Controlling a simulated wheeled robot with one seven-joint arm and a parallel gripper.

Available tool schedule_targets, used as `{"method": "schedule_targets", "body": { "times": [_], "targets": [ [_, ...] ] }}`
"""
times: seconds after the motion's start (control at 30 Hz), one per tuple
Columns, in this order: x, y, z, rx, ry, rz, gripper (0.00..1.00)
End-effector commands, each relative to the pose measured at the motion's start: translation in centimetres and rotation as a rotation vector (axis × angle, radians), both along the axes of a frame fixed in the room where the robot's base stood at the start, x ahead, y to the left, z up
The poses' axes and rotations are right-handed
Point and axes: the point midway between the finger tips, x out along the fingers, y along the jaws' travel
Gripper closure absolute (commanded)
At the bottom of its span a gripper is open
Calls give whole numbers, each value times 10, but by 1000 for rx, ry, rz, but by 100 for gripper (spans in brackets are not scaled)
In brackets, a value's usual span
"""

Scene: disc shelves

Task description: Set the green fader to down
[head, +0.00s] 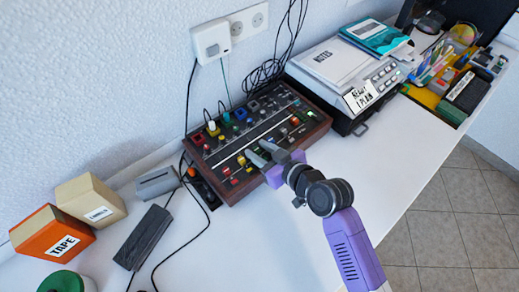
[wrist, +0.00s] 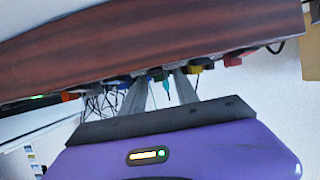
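The mixer (head: 228,191) is a dark panel in a wooden case on the white desk, with coloured knobs and faders. My gripper (head: 256,149) reaches over its front right part, fingers parted and low over the panel. A small green cap (head: 259,151) seems to show between the fingertips; I cannot tell its slot position or whether a finger touches it. In the wrist view the mixer's wooden side (wrist: 150,45) fills the top. My gripper (wrist: 160,82) shows two separate grey fingers there, with a small teal cap (wrist: 166,88) seen between them.
A grey device (head: 345,124) with papers on top stands close behind the mixer to the right. Black cables (head: 205,213) run along its left side. Boxes (head: 90,199) and a dark grey block (head: 143,237) lie at left. The desk front is clear.

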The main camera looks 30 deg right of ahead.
Motion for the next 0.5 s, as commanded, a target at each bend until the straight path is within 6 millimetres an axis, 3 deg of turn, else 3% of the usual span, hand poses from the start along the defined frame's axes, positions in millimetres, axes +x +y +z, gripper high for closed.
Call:
{"method": "schedule_targets", "body": {
  "times": [0.27,0.5],
  "targets": [
    [-5,-1,1,1,1,0,64],
    [-38,-7,14,1,0,0,64]
  ]
}}
